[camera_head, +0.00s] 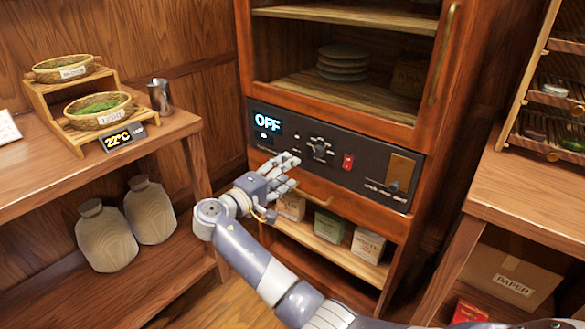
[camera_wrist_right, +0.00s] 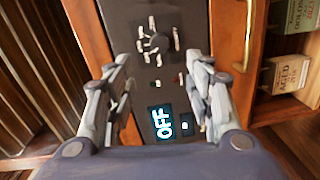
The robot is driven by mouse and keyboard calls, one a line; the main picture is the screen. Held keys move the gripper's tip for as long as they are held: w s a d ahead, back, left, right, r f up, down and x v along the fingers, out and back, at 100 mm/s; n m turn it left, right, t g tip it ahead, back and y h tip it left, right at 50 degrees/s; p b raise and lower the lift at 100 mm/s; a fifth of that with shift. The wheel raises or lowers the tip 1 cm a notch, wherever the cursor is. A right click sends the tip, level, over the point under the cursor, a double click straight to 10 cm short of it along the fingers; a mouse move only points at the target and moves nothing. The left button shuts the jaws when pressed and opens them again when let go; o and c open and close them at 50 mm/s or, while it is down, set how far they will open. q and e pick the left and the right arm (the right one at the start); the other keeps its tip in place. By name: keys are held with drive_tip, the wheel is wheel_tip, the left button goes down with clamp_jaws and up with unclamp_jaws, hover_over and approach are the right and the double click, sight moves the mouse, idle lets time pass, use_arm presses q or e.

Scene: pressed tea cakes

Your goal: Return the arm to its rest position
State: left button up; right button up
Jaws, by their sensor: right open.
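My right arm reaches in from the bottom right of the head view. Its gripper (camera_head: 285,170) is in front of the cabinet's dark control panel (camera_head: 336,178). In the wrist view the right gripper (camera_wrist_right: 165,85) has its two fingers apart with nothing between them. The panel's display (camera_head: 268,122) reads OFF; it also shows in the wrist view (camera_wrist_right: 162,122). A round knob (camera_head: 320,148) and a red switch (camera_head: 347,162) are on the panel. I cannot tell from the pictures whether the fingers touch the panel. My left gripper is not in view.
The wooden cabinet (camera_head: 420,170) holds stacked plates (camera_head: 343,62) above and small boxes (camera_head: 329,224) below. A left shelf (camera_head: 185,122) carries baskets, a metal cup (camera_head: 160,96) and jars (camera_head: 105,238). A right table (camera_head: 530,200) has a PAPER box (camera_head: 512,280) beneath it.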

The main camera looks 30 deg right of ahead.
idle(0.5)
